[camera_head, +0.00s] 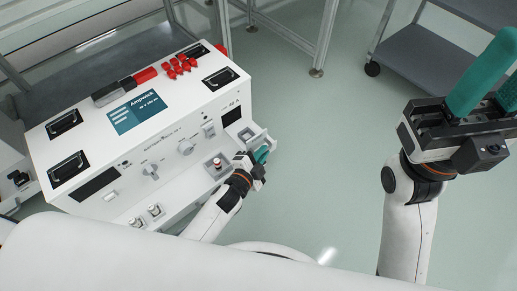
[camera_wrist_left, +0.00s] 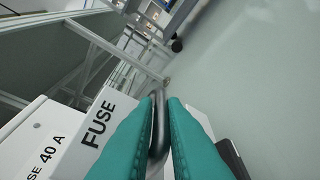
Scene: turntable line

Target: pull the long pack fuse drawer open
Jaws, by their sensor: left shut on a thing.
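The fuse drawer (camera_head: 262,138) stands out from the right end of the white tester's front in the head view. Its white face, printed FUSE (camera_wrist_left: 97,125), shows in the left wrist view. My left gripper (camera_head: 262,155) is at this drawer, with its teal fingers (camera_wrist_left: 163,112) shut on a grey bar handle (camera_wrist_left: 158,130). The fingers hide part of the handle. My right gripper (camera_head: 492,85) is raised at the right of the head view, away from the tester, with no object seen in it; its finger gap is unclear.
A grey cart (camera_head: 430,50) stands at the back right. The floor (camera_head: 320,130) right of the tester is clear.

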